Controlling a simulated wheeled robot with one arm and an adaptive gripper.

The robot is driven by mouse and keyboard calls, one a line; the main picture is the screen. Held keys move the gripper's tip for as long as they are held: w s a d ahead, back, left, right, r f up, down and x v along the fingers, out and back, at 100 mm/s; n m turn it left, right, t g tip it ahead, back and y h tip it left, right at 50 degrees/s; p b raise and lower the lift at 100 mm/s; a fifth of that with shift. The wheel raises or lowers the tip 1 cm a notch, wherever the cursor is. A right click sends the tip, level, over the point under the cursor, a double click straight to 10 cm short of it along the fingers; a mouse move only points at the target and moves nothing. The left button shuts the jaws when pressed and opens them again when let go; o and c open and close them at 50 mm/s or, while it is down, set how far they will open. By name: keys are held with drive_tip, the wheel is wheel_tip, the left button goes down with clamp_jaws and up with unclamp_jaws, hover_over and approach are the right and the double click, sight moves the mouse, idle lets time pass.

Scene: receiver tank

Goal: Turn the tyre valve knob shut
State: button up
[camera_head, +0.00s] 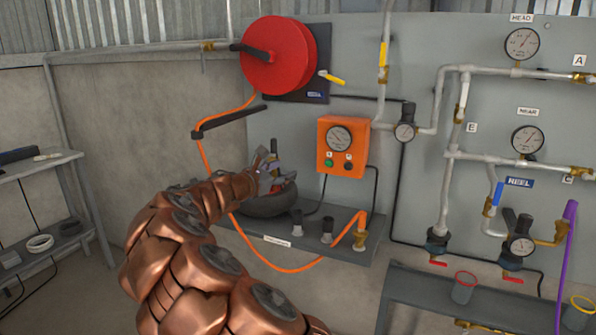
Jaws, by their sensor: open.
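A dark tyre (266,205) lies on a grey shelf (340,243) against the panel. My copper-coloured arm reaches up from the bottom of the view, and my gripper (274,172) is at the tyre, just above it in the picture. The gripper is open. I cannot make out the tyre valve knob; the gripper and arm cover part of the tyre. Whether the gripper touches the tyre or anything on it cannot be told at this size.
An orange box (342,147) with a gauge hangs right of the gripper. An orange hose (290,268) loops from the red reel (279,57) down below the shelf. Small dark fittings (327,229) stand on the shelf. A side rack (40,205) is at left.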

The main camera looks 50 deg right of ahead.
drive_tip(key=s+a+r+m+g+y+p, duration=0.2)
drive_tip(key=s+m, duration=0.4)
drive_tip(key=s, duration=0.3)
drive_tip(key=shift+s+a+r+g, duration=0.15)
drive_tip(key=shift+a+r+g, duration=0.15)
drive_tip(key=shift+a+r, duration=0.35)
drive_tip(key=shift+a+f, duration=0.15)
